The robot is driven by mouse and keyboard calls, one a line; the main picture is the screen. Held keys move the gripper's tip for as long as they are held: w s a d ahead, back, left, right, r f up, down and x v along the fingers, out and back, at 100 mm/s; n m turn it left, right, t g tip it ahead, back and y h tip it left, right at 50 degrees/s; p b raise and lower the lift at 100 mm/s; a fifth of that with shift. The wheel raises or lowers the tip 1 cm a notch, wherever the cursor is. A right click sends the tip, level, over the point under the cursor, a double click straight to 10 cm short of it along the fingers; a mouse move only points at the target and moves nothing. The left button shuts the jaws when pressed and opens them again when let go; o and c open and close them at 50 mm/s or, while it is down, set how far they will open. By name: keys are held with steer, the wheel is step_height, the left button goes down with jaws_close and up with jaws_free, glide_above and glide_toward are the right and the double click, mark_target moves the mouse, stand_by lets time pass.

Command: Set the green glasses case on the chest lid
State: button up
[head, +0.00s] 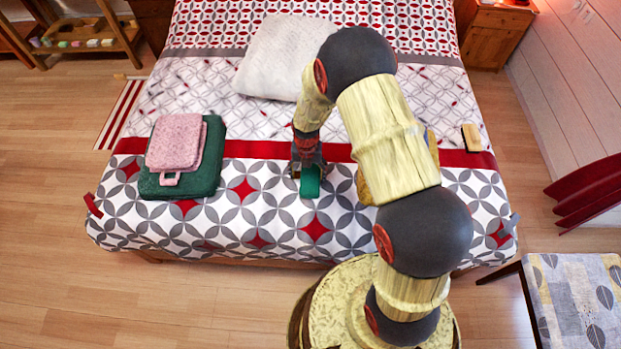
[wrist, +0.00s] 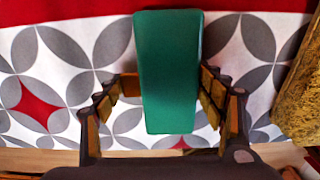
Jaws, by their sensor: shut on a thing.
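The green glasses case (head: 310,182) is in my gripper (head: 308,170), over the front part of the bed in the head view. In the wrist view the case (wrist: 168,60) is a long green block standing lengthwise between the two fingers of my gripper (wrist: 168,88). The fingers are shut on its sides. The case overlaps the patterned bedspread in both views; I cannot tell whether it touches it. I cannot make out a chest or its lid in either view.
A leaf-patterned seat (head: 580,300) stands right. A wooden cabinet (head: 492,38) stands back right. The left floor is mostly clear.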

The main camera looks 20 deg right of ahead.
steer(key=shift+c, duration=0.8)
